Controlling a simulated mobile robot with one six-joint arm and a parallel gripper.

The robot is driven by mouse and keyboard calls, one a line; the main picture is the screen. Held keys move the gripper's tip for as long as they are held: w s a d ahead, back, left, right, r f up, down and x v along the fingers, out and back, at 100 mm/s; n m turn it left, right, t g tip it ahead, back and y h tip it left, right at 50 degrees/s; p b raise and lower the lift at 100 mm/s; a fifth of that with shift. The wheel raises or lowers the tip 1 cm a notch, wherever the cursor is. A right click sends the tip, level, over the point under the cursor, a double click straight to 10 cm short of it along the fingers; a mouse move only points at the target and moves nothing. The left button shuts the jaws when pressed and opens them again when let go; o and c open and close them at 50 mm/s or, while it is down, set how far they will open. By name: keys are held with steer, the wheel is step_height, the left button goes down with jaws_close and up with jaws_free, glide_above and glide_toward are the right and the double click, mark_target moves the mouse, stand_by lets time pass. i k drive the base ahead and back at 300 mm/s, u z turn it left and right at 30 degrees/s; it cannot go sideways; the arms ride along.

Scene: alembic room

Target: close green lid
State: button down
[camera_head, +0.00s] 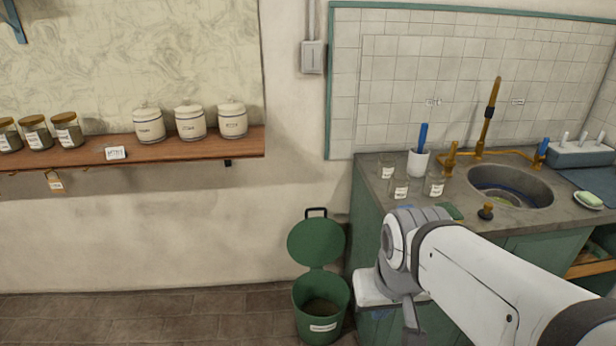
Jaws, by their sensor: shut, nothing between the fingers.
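The green lid (316,242) stands open, raised upright on the back of a green bin (322,318) on the floor. The lid has a dark handle at its top. The bin's round mouth is uncovered and its inside looks dark; a white label is on its front. My gripper (412,326) points downward to the right of the bin, in front of the green cabinet. It is apart from the lid and is shut and empty. Its tips are small and partly cut by the bottom edge.
A sink counter (455,212) with a green cabinet stands just right of the bin. It bears glass jars, a cup (418,163) and a sink (510,187). A wooden shelf (170,148) with jars hangs at left. The floor (150,318) left of the bin is clear.

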mark_target(314, 243)
steer(key=i, duration=1.35)
steer(key=u, duration=0.05)
